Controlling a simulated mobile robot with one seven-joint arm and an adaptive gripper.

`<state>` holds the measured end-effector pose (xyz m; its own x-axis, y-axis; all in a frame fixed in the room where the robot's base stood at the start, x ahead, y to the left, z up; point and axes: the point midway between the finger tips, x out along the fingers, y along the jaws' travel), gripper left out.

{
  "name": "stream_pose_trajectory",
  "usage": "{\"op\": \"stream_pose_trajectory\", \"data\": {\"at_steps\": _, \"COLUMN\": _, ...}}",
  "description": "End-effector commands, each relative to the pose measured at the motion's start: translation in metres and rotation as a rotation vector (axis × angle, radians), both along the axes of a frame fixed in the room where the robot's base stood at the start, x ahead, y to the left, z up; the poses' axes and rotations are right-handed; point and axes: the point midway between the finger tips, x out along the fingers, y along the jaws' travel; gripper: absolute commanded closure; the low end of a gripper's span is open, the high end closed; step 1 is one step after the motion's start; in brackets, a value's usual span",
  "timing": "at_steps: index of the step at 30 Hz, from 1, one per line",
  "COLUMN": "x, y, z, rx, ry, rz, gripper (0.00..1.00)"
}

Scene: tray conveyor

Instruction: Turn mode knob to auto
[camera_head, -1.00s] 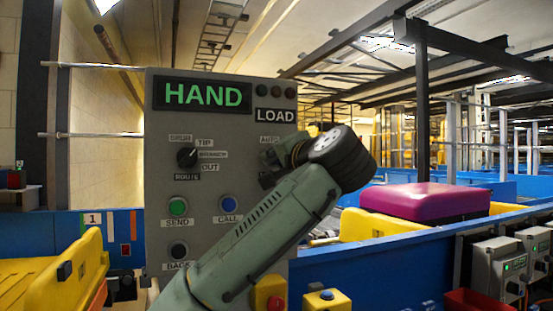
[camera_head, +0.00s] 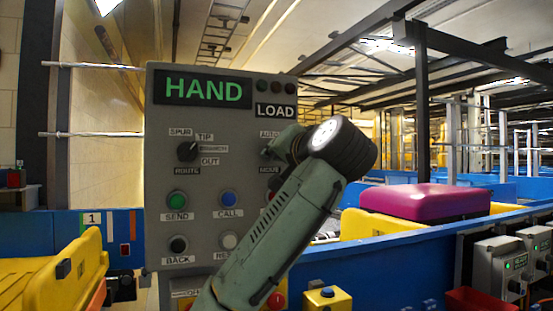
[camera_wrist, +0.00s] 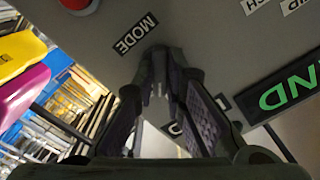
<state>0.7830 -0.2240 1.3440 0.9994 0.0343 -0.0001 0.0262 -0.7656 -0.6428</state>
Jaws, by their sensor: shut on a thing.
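The grey control panel (camera_head: 155,110) fills the middle of the head view. Its display (camera_head: 203,91) reads HAND in green. My gripper (camera_head: 270,152) is at the panel's right side, between the AUTO label (camera_head: 269,134) and the MODE label (camera_head: 269,171). In the wrist view my gripper's fingers (camera_wrist: 160,84) converge on something at the panel face, beside the MODE label (camera_wrist: 134,35). The mode knob is hidden by the fingers, so its pointing direction cannot be told.
The route knob (camera_head: 187,152) is on the panel's left. Below it are the green SEND button (camera_head: 177,199), blue CALL button (camera_head: 227,198) and black BACK button (camera_head: 178,244). A red button (camera_wrist: 76,4) lies near the gripper. A yellow-bodied button box (camera_head: 326,301) stands low right.

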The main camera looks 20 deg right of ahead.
Motion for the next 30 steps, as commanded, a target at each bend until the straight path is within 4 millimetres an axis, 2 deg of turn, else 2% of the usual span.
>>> {"op": "stream_pose_trajectory", "data": {"at_steps": 15, "x": 0.0002, "y": -0.0024, "z": -0.0023, "rx": -0.468, "ry": -0.011, "rz": -0.003, "gripper": 1.0}}
{"op": "stream_pose_trajectory", "data": {"at_steps": 22, "x": 0.0001, "y": -0.0017, "z": -0.0012, "rx": -0.61, "ry": -0.017, "rz": -0.002, "gripper": 1.0}}
{"op": "stream_pose_trajectory", "data": {"at_steps": 30, "x": 0.0001, "y": -0.0013, "z": -0.0008, "rx": -0.695, "ry": -0.022, "rz": -0.001, "gripper": 1.0}}
